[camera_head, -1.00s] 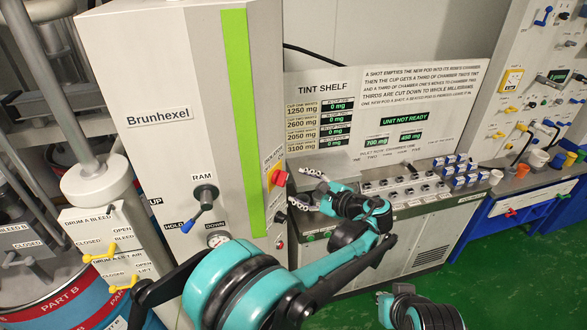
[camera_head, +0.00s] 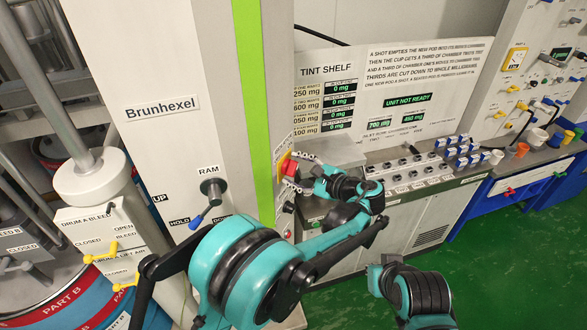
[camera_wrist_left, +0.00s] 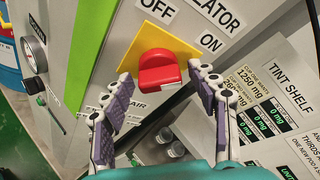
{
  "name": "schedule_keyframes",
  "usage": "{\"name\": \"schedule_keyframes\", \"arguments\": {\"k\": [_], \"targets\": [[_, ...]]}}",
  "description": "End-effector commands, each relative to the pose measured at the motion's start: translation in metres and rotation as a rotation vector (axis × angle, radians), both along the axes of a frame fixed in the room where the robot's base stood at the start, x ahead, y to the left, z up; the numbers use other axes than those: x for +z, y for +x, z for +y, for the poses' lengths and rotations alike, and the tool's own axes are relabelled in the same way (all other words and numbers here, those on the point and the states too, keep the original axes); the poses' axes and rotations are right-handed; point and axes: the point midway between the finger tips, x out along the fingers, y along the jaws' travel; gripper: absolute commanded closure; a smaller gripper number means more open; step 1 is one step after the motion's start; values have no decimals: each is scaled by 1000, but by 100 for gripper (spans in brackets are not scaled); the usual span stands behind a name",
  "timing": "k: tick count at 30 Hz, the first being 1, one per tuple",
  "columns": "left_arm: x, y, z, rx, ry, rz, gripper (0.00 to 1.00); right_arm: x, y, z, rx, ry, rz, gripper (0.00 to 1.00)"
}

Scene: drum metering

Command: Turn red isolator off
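The red isolator knob (camera_head: 289,167) sits on a yellow plate on the side face of the tall grey cabinet. In the left wrist view the knob (camera_wrist_left: 158,70) is plain, with OFF printed at its upper left and ON at its right. My left gripper (camera_head: 294,170) is at the knob in the head view. In the left wrist view its purple-padded fingers (camera_wrist_left: 162,82) are spread open, one on each side of the knob. I see gaps between pads and knob; contact is not visible. My right gripper is out of view.
The RAM lever (camera_head: 197,221) with a blue handle is on the cabinet front. Yellow valve handles (camera_head: 101,254) are at the lower left. The tint shelf panel (camera_head: 405,175) with knobs lies right of the gripper. Green floor is clear at lower right.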

Motion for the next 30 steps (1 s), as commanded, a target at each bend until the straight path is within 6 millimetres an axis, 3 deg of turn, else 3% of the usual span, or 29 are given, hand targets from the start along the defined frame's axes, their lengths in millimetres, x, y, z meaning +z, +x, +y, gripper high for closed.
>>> {"name": "schedule_keyframes", "arguments": {"k": [1,4,5,17,30], "targets": [[0,0,0,0,0,0,59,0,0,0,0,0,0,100],[0,0,0,0,0,0,85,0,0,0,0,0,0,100],[0,0,1,1,1,0,88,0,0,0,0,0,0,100],[-2,0,2,2,-25,-53,88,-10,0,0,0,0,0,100],[-5,0,3,2,-180,-361,88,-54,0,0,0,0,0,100]]}}
